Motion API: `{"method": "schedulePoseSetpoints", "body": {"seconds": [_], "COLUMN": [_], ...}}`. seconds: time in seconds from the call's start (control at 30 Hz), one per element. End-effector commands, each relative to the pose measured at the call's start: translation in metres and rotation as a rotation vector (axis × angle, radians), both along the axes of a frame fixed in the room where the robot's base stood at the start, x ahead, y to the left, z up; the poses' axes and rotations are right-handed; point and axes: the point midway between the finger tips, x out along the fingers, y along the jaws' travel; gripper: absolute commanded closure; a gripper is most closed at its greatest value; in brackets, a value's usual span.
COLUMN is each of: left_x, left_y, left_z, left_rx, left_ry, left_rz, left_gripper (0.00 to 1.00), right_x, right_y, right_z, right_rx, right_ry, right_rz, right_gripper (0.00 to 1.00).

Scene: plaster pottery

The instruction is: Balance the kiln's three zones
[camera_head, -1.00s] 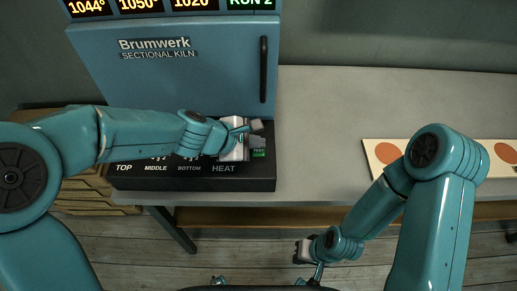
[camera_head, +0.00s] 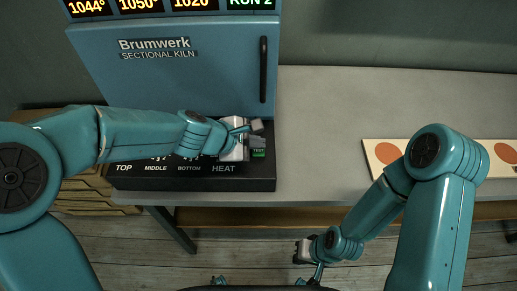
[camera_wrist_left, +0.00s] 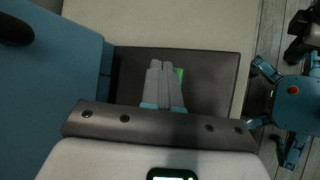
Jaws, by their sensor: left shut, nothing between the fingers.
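The blue Brumwerk sectional kiln (camera_head: 200,75) stands at the back left. Its displays (camera_head: 140,4) read 1044°, 1050°, 1020° and RUN 2. The black control panel (camera_head: 200,183) below carries the labels TOP, MIDDLE, BOTTOM and HEAT. My left arm hides most of its controls. My left gripper (camera_head: 256,126) is shut and empty over the panel's right end, beside a green-lit switch (camera_head: 258,153). The left wrist view shows its closed fingers (camera_wrist_left: 164,85) partly in front of the green switch (camera_wrist_left: 179,76). My right gripper (camera_head: 303,252) hangs low in front of the table; its fingers are unclear.
The grey table (camera_head: 370,110) is clear between the kiln and a pale board (camera_head: 385,158) with orange-brown discs at the right. The kiln door has a vertical black handle (camera_head: 263,70). Wooden slats or boxes (camera_head: 85,200) lie below left.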

Motion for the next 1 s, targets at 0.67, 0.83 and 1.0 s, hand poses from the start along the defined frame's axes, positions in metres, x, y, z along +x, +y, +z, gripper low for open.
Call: {"method": "schedulePoseSetpoints", "body": {"seconds": [0.67,0.83,1.0], "left_x": [0.0,0.0,0.0], "left_y": [0.0,0.0,0.0], "left_z": [-0.009,-0.008,-0.009], "left_rx": [0.0,0.0,0.0], "left_ry": [0.0,0.0,0.0], "left_rz": [0.0,0.0,0.0], "left_gripper": [1.0,1.0,1.0], "right_x": [0.0,0.0,0.0], "right_y": [0.0,0.0,0.0], "right_z": [-0.01,-0.009,-0.01], "right_rx": [0.0,0.0,0.0], "right_ry": [0.0,0.0,0.0], "right_rz": [0.0,0.0,0.0], "right_gripper": [1.0,1.0,1.0]}}
